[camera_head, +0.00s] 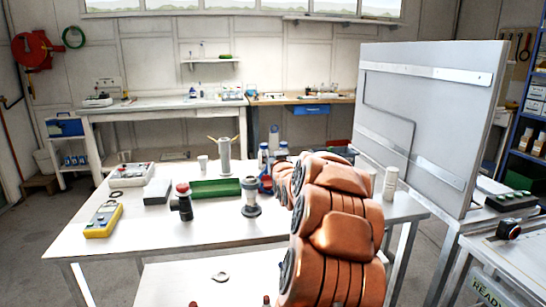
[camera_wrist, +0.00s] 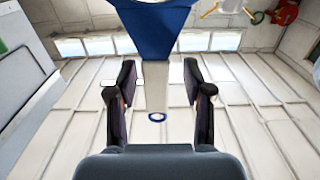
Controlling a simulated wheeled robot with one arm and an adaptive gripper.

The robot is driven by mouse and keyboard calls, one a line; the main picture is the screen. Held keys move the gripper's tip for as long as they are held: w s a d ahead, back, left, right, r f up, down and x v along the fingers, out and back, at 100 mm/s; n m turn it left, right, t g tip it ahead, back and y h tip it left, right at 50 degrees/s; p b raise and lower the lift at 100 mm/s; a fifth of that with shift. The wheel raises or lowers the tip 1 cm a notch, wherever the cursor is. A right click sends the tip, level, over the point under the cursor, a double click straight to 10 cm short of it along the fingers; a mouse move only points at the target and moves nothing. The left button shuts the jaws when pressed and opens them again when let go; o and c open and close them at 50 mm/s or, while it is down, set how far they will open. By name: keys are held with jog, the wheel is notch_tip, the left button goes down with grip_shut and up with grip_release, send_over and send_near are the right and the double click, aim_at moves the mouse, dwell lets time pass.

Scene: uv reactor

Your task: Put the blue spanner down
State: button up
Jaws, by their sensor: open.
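My gripper (camera_wrist: 158,80) shows in the wrist view with its two dark fingers spread wide apart. A large blue shape (camera_wrist: 155,28) is at the top centre, beyond the fingertips. A pale strip runs down from it between the fingers, and a small blue ring (camera_wrist: 157,117) lies at its lower end. I cannot tell whether these are parts of the blue spanner. Neither finger visibly touches the strip or the ring. In the head view, my orange arm hides the gripper and part of the table, and I see no clear spanner there.
The white table (camera_head: 130,236) holds a yellow control box (camera_head: 103,220), a red-topped device (camera_head: 182,203), a green tray (camera_head: 214,189) and a grey fitting (camera_head: 251,198). A large grey panel (camera_head: 430,120) stands at the right.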

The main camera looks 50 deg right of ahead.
jog(key=v, duration=1)
jog(key=shift+s+a+b, duration=0.25)
jog(key=shift+b, duration=0.15)
